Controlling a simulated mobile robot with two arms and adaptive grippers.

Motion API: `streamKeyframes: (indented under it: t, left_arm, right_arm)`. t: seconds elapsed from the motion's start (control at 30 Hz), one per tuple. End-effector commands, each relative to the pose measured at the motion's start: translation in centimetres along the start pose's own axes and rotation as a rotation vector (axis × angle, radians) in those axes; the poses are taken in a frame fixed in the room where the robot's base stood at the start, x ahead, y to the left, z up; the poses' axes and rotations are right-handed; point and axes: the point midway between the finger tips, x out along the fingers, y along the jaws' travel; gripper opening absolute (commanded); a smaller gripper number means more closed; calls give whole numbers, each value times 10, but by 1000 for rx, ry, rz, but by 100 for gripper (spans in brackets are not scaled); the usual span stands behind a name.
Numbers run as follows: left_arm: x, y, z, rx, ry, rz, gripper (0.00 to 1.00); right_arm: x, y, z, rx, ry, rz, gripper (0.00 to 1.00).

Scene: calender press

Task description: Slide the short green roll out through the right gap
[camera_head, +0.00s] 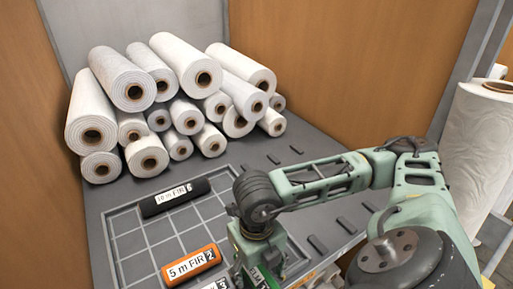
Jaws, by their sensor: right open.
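A bright green piece with a white lettered label (259,281) shows at the bottom edge of the view, right under my right gripper. It appears to be the green roll, but most of it is hidden by the gripper and the frame edge, so its length cannot be told. My right gripper (262,268) points down over it and is open. Its fingertips are hard to make out, and I cannot tell whether they touch the roll. My left gripper is out of view.
A black roll (174,198) and an orange roll (192,265) lie on the gridded tray (127,224). Small dark blocks (317,243) stand in a row with gaps, right of my gripper. Many white rolls (123,77) are piled behind. Wooden panels (352,58) bound the back.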

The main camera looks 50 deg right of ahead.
Motion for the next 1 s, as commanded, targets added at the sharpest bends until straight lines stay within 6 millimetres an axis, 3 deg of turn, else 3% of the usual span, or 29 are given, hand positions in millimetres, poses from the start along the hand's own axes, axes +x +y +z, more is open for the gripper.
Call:
streamKeyframes:
  t: [0.23,0.7,1.0]
  left_arm:
    - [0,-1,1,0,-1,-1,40]
    - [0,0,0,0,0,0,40]
    - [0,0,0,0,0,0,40]
  right_arm:
    - [-16,0,1,1,-3,2,62]
    - [-107,1,1,-1,-4,3,62]
    - [-120,0,0,0,0,0,62]
